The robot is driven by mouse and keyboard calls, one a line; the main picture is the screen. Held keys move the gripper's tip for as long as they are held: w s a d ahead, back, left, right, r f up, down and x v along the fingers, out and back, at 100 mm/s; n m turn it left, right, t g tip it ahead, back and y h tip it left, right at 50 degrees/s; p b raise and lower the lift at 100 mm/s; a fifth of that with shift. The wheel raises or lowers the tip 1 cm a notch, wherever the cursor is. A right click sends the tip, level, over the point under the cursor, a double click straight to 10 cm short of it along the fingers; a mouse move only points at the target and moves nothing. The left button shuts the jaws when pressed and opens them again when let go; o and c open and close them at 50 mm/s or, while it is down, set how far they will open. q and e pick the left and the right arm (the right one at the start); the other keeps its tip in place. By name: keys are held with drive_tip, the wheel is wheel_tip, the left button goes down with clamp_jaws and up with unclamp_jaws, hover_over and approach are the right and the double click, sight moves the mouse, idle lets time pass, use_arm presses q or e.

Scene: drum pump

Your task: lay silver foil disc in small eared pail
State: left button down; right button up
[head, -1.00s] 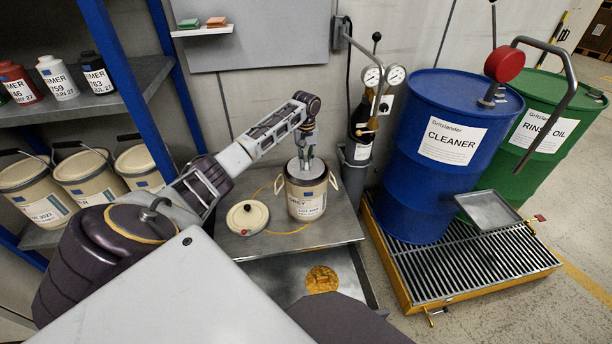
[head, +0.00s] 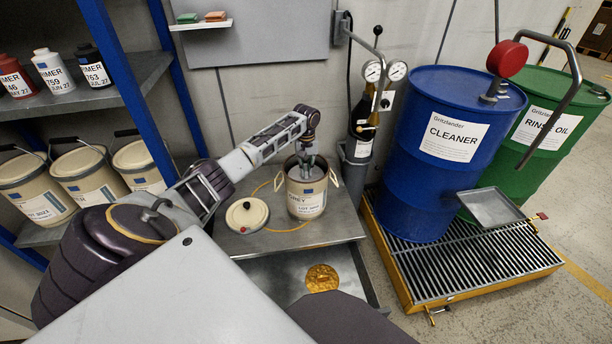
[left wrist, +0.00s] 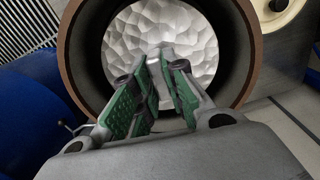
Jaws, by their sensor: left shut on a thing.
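The small eared pail (head: 306,202) is cream with a label and side ears, and it stands open and upright on a grey bench top. My left gripper (head: 306,166) points down into its mouth. In the left wrist view the gripper's green-padded fingers (left wrist: 163,72) are shut on the silver foil disc (left wrist: 144,40). The crinkled disc lies inside the pail's brown rim (left wrist: 246,45). The fingers hide part of the disc, and whether it touches the pail's bottom cannot be told. My right gripper is not in view.
A gold disc (head: 322,278) lies in the open drawer (head: 270,280) below. A gas bottle (head: 361,140) with gauges stands behind right, and a blue drum (head: 445,185) stands further right.

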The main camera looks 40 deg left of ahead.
sight(306, 174)
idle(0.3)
use_arm(q)
drive_tip(key=shift+f+b, duration=0.6)
drive_tip(key=shift+f, duration=1.3)
drive_tip(key=c, duration=1.5)
unclamp_jaws()
drive_tip(key=shift+o, duration=0.2)
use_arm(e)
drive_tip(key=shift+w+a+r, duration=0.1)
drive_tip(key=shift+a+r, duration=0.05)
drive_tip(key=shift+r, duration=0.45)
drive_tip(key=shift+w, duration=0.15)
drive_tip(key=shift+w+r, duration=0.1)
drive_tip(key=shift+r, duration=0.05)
